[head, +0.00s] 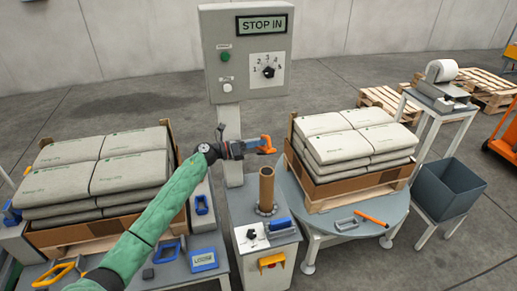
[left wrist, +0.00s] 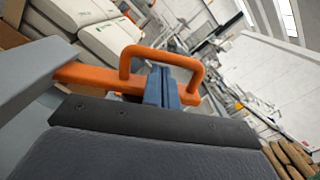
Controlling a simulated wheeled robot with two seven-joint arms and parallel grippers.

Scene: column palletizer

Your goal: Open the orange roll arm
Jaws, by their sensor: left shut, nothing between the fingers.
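The orange roll arm (head: 265,144) shows in the head view above a brown upright tube (head: 266,188) on a grey stand. In the left wrist view, it is an orange bar (left wrist: 85,74) with a U-shaped handle across the middle. My left gripper (head: 240,148) reaches it from the left. In the left wrist view, my shut blue fingers (left wrist: 165,88) appear within the handle's outline, with nothing between them. I cannot tell whether they touch the handle. My right gripper is not in view.
A control box (head: 246,55) reading STOP IN stands on a post behind the arm. Pallets of stacked sacks stand left (head: 120,160) and right (head: 345,140). The round table (head: 385,212) holds a grey handle and an orange tool. A grey bin (head: 448,188) stands at right.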

